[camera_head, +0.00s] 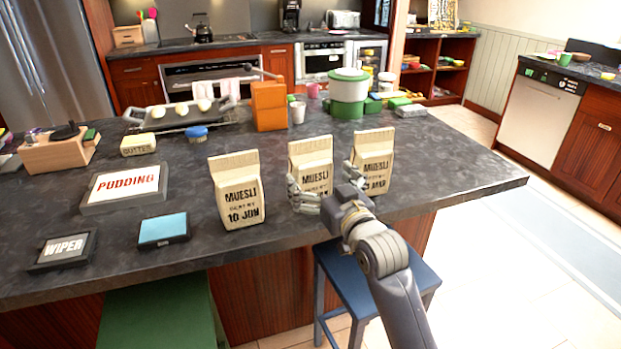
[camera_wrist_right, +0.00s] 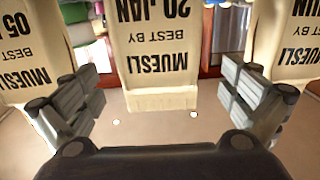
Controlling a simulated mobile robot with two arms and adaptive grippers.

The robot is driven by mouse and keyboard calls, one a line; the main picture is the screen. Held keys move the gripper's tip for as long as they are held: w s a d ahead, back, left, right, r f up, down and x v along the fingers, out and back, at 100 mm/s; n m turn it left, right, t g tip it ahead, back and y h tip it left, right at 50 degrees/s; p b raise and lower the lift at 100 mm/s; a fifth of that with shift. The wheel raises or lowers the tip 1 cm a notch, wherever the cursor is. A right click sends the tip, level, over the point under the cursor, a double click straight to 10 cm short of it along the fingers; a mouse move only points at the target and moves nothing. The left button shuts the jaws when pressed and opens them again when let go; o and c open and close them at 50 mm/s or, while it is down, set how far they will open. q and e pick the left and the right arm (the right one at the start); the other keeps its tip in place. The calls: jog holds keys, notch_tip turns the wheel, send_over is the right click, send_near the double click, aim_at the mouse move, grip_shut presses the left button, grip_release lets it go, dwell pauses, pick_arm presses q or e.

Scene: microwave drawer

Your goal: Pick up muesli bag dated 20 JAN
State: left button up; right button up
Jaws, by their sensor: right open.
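Three cream muesli bags stand in a row near the counter's front edge. The middle bag (camera_head: 310,160) reads 20 JAN in the wrist view (camera_wrist_right: 160,70), where it appears upside down; in the head view its date is hidden. The left bag (camera_head: 238,195) reads 10 JUN. The right bag (camera_head: 373,150) is partly covered by my gripper. My right gripper (camera_head: 326,190) is open in front of the middle bag. In the wrist view its fingers (camera_wrist_right: 160,98) show on either side of that bag, with gaps and no visible contact. My left gripper is out of view.
The dark counter (camera_head: 450,165) is bare to the right of the bags. A PUDDING sign (camera_head: 125,185), a blue pad (camera_head: 164,229) and a WIPER sign (camera_head: 65,248) lie to the left. An orange box (camera_head: 269,105) and green-white pot (camera_head: 348,90) stand behind. A blue stool (camera_head: 350,280) is below.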

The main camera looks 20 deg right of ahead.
aim_at(316, 173)
jog(key=w, duration=0.5)
jog(key=shift+a+p, duration=0.2)
jog(key=shift+p, duration=0.15)
jog(key=c, duration=1.3)
jog(key=shift+r, duration=0.1)
